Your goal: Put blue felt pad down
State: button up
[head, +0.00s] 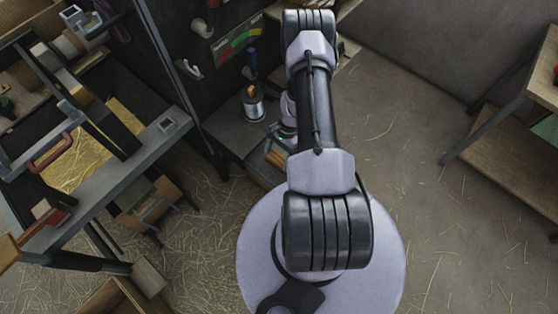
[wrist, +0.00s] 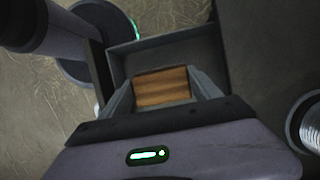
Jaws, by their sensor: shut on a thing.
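My gripper (wrist: 164,97) shows in the wrist view, its two grey fingers spread with a brown, wood-striped block (wrist: 162,86) between them. The fingers look shut on this block. It sits over or inside a grey open-topped tray (wrist: 170,48); I cannot tell whether it touches the tray's bottom. In the head view my arm hides the gripper, and brown slats (head: 275,157) show just left of the arm. I see no blue felt pad for certain in either view.
A silver tin (head: 253,104) stands on the dark bench left of my arm; a ridged silver cylinder shows at the wrist view's right edge (wrist: 307,122). A cluttered rack (head: 150,140) is on the left, a wooden shelf (head: 500,140) on the right. Straw-strewn floor (head: 420,200) between is open.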

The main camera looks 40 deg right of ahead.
aim_at(277, 162)
notch_tip(277, 162, down, 4)
jog(key=shift+f+b, duration=0.15)
jog(key=shift+b, duration=0.65)
jog(key=o, duration=1.2)
